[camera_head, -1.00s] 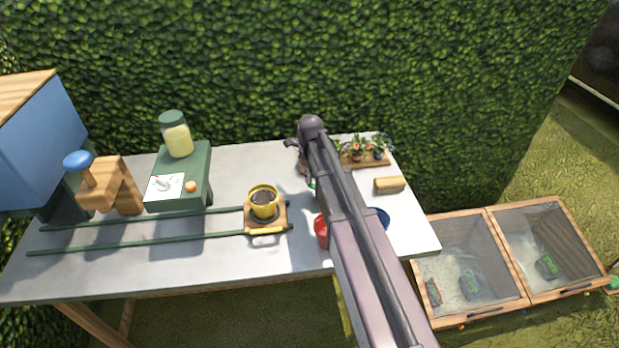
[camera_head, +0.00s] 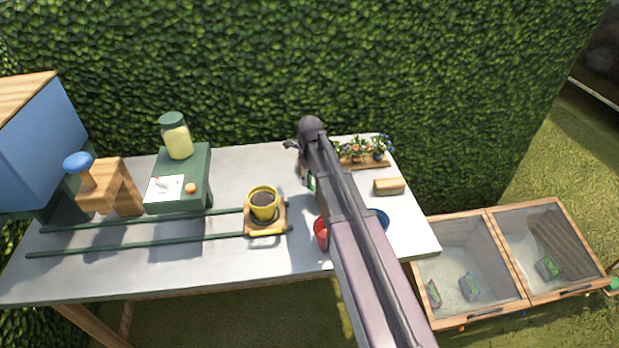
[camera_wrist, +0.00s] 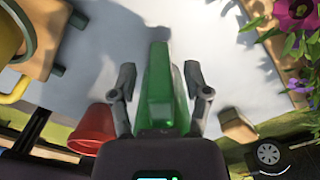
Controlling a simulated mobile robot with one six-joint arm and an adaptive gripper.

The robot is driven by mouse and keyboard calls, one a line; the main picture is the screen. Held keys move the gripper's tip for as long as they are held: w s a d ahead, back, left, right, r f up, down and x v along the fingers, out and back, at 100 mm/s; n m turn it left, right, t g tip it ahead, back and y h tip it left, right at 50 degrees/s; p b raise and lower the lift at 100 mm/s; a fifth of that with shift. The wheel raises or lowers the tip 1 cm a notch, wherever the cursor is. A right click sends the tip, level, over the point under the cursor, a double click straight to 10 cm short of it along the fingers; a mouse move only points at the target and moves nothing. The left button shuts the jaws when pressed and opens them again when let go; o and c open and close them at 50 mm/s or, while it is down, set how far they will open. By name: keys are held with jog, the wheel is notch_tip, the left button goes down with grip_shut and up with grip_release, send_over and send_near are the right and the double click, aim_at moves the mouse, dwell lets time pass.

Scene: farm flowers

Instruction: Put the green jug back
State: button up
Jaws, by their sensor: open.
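The green jug (camera_wrist: 158,85) stands in the middle of the wrist view, between the two fingers of my gripper (camera_wrist: 160,78). The fingers are open, with a finger on each side of the jug and small gaps visible. In the head view my arm hides most of the jug. Only a small green patch (camera_head: 311,182) shows beside the arm, probably part of it. My fingers are largely hidden there too.
A red pot (camera_head: 321,233) stands just left of my arm, a blue dish (camera_head: 379,219) just right. A yellow pot (camera_head: 263,205) sits on a wooden cart on green rails. A wooden block (camera_head: 389,186) and a flower tray (camera_head: 365,163) lie right.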

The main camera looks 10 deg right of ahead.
jog(key=shift+r+p, duration=5.85)
jog(key=shift+r, duration=0.15)
jog(key=shift+s, duration=0.1)
jog(key=s+d+n, duration=0.2)
jog(key=s+n, duration=0.8)
jog(key=n, duration=0.3)
jog(key=s+d+n, duration=0.2)
jog(key=s+n, duration=0.8)
jog(key=n, duration=0.4)
jog(key=shift+s+d, duration=0.15)
